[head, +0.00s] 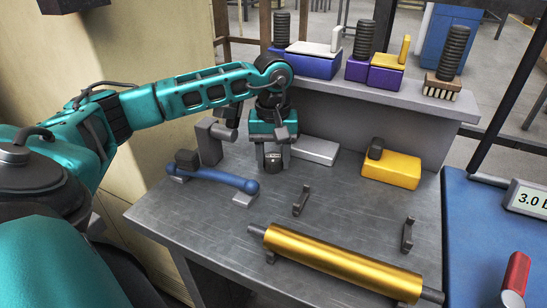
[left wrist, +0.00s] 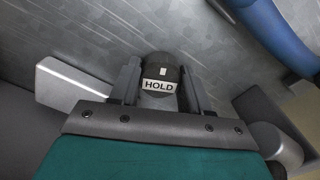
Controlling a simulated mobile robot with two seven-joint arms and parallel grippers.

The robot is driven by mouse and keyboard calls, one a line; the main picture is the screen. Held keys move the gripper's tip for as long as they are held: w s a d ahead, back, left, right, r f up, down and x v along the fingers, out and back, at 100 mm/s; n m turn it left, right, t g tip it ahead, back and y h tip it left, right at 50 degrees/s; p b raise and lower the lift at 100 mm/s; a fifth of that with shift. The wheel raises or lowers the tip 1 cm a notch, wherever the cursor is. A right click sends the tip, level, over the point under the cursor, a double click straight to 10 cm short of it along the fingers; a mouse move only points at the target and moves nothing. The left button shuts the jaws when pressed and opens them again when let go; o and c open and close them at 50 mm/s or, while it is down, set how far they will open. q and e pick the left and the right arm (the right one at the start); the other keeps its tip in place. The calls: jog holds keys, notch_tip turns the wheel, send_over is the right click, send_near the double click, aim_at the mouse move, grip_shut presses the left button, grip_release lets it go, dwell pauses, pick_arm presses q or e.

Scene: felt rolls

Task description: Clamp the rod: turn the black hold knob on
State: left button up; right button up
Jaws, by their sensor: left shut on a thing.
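The black hold knob (left wrist: 160,70) sits between the two fingers of my left gripper (left wrist: 158,88) in the left wrist view. It has a white "HOLD" label facing the camera and a small white mark above it. In the head view my left gripper (head: 273,157) points down at the bench, shut on the knob, whose dark front shows between the fingertips. A golden roll (head: 340,262) with a dark rod (head: 257,229) sticking out of its ends lies along the bench's front. I cannot tell whether the rod is clamped. My right gripper is not in view.
A blue bar (head: 215,178) lies left of the gripper, by a grey block (head: 208,142). A light grey box (head: 315,150) and a yellow box (head: 391,170) stand behind. Two dark brackets (head: 301,201) rise from the bench. A shelf (head: 380,92) runs along the back.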

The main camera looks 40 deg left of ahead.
aim_at(273, 156)
pick_arm(q)
jog(key=m, duration=0.5)
jog(key=shift+f+b, duration=0.15)
jog(key=shift+b, duration=0.15)
jog(key=shift+s, duration=0.1)
jog(key=o, duration=1.1)
jog(key=shift+r+p, duration=1.9)
jog(key=shift+r, duration=0.7)
